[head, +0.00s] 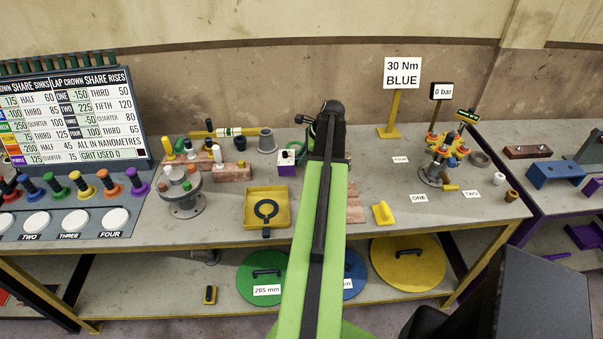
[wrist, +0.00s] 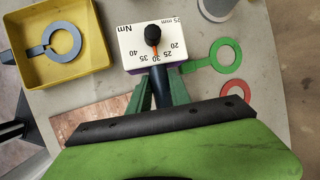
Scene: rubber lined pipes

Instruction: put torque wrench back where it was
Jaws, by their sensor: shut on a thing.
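In the wrist view my gripper (wrist: 158,88) has its two green fingers closed around a dark bar (wrist: 159,76), which appears to be part of the torque wrench. Most of the bar is hidden by my gripper. Just beyond the fingertips is a white-topped box with an Nm dial (wrist: 152,44), its black knob and pointer near 30. I cannot tell whether the bar touches the box. The box also shows in the head view (head: 287,157), left of my arm. My gripper and the wrench are hidden behind my arm there.
A yellow tray (head: 249,221) holds a grey ring. Green (wrist: 226,54) and red (wrist: 233,90) rings lie right of the dial box. Bench surface between is mostly clear.

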